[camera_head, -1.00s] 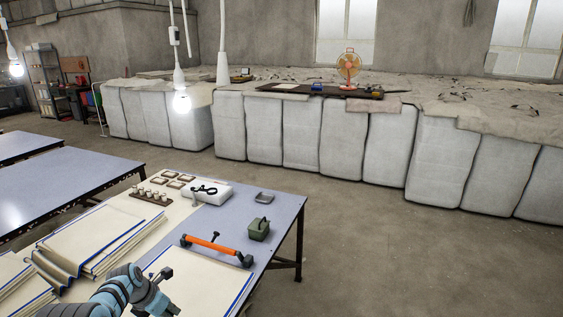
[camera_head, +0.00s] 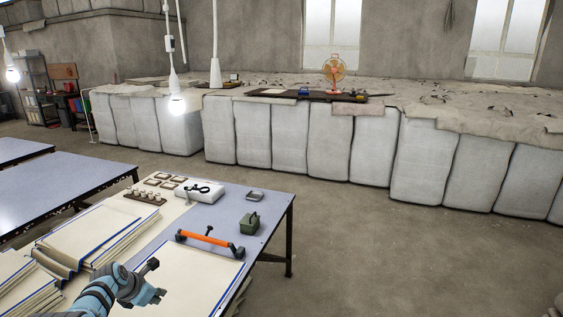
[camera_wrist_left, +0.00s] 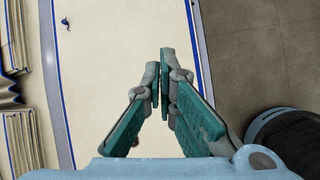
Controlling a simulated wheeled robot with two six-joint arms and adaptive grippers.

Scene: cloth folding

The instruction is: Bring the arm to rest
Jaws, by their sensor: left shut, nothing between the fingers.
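My left gripper (camera_head: 156,281) is above the cream cloth (camera_head: 205,268) with blue edges at the near end of the table. In the left wrist view, the fingers of my left gripper (camera_wrist_left: 164,82) are together with nothing between them, and the cloth (camera_wrist_left: 110,60) lies flat below them. My right gripper is not in view.
Folded cloth stacks (camera_head: 95,236) lie left. The floor (camera_head: 380,250) to the right is clear.

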